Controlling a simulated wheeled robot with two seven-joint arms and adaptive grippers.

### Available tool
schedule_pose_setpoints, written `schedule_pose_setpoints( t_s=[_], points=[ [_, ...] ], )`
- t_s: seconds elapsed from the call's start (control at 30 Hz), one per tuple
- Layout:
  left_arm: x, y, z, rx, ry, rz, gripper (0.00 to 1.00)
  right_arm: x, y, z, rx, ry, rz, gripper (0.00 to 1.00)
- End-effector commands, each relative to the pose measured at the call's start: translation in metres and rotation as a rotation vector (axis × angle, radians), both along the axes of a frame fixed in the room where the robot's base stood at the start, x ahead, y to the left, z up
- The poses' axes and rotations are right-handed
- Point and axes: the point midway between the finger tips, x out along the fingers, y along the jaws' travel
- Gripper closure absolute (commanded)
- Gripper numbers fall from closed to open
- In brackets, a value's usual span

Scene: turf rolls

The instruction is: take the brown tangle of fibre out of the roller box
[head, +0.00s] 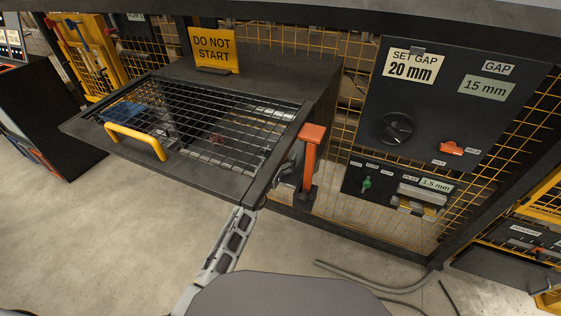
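The roller box (110,132) stands at the left centre, covered by a wire-mesh lid (235,112) with a yellow handle (137,139). The lid looks closed. A small reddish-brown patch (216,138) shows dimly through the mesh; I cannot tell whether it is the fibre tangle. My arm rises from the lower left of centre to the box's near right corner, and seems to be the left. Grey parts beyond that corner, beside the orange-topped lever (311,150), may include its gripper, but its fingers are not clear. My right gripper is not visible.
A yellow "DO NOT START" sign (214,50) stands behind the lid. A control panel (440,110) at right reads "SET GAP 20 mm" and "GAP 15 mm", with a black knob (396,128) and a red-orange switch (451,148). Cables (375,283) lie on the floor.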

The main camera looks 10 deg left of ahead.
Motion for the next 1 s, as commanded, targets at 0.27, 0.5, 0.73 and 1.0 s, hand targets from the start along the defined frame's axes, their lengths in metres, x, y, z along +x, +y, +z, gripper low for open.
schedule_pose_setpoints(
  t_s=[0.27, 0.5, 0.73, 1.0],
  points=[
    [-0.0002, 0.0001, -0.0002, 0.000, 0.000, 0.000, 0.36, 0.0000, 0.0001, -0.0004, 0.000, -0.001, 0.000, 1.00],
    [-0.0002, 0.0002, 0.0000, 0.000, 0.000, 0.000, 0.64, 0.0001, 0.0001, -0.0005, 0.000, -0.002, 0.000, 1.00],
    [-0.0002, 0.0002, 0.0001, 0.000, 0.000, 0.000, 0.64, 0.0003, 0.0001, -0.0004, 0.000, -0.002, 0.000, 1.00],
    [-0.0002, 0.0002, 0.0026, 0.001, 0.000, 0.000, 0.64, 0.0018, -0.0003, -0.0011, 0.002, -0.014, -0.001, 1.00]
  ],
)
